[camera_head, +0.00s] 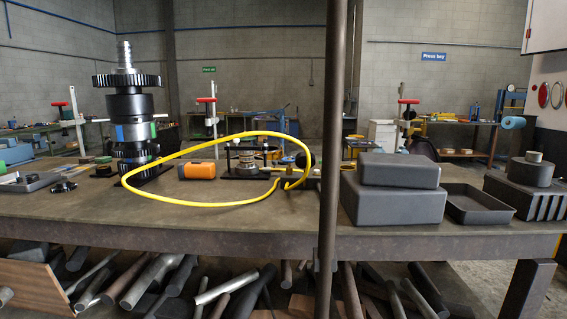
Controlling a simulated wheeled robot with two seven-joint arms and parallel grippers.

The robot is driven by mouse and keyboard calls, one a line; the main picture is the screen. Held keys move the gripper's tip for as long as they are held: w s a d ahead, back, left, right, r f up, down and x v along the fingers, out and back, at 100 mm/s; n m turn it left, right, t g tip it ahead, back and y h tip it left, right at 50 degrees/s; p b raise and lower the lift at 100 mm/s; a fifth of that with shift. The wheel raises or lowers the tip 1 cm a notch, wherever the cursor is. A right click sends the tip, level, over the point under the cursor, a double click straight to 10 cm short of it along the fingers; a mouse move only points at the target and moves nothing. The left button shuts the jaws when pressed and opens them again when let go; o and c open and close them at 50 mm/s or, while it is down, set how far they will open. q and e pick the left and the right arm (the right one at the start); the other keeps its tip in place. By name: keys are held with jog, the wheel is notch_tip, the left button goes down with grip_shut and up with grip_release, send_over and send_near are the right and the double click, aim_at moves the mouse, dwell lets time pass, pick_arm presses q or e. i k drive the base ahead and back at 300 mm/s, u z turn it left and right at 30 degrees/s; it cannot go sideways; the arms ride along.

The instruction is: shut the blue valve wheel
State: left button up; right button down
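I cannot make out a blue valve wheel for certain in the head view. A yellow hose (218,137) loops over the middle of the workbench (200,222), and its end meets a small brass fitting (287,184) just left of a dark upright post. Any wheel near there is hidden or too small to tell. A blue cylinder-like thing (513,122) shows far back at the right; what it is I cannot tell. Neither of my grippers is in view.
The dark post (329,150) crosses the view in front of the bench. Grey boxes (392,204) and a tray (478,204) sit at right. The front left bench top is mostly clear.

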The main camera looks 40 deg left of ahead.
aim_at(288, 159)
jog(key=u, duration=1.3)
